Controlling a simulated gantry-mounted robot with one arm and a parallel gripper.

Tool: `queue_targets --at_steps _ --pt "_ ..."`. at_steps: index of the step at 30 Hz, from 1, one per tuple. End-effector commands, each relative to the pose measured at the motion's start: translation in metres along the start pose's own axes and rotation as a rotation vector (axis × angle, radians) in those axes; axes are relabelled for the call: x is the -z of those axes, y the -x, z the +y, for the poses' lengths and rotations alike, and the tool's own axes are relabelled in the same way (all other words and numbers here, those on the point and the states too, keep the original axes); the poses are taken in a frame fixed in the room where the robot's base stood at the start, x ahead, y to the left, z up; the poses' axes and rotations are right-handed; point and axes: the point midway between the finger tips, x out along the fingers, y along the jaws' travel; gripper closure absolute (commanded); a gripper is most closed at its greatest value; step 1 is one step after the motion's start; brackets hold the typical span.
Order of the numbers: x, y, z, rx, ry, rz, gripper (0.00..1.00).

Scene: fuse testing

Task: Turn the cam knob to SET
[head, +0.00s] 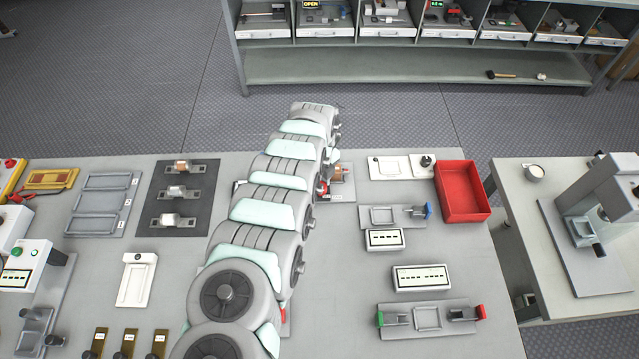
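No knob in view can be surely named the cam knob, and no SET mark is readable. A small dark knob (425,161) stands on a white plate (376,168) at the back right of the bench. A copper-coloured part (337,174) sits on a small fixture just right of my arm, partly hidden by it. My arm runs from the bottom edge up across the middle of the bench and covers what lies beneath. My gripper is hidden behind the arm, so its opening and anything in it do not show.
A red bin (463,191) stands at the bench's right edge. Fixtures with blue, green and red ends lie on the right, near two white labelled blocks (384,239) (422,278). A dark mat (180,201) with three holders and a grey tray (103,204) lie left. A press (600,220) stands on a side table.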

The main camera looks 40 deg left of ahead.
Motion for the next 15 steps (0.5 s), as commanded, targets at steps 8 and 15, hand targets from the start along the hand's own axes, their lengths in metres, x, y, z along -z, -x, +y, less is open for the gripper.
queue_targets --at_steps 8,15 --pt "0.0004 -0.0005 0.0001 0.0 -0.015 0.001 1.0" --pt "0.0003 -0.0003 0.0 0.0 -0.014 0.001 0.63"
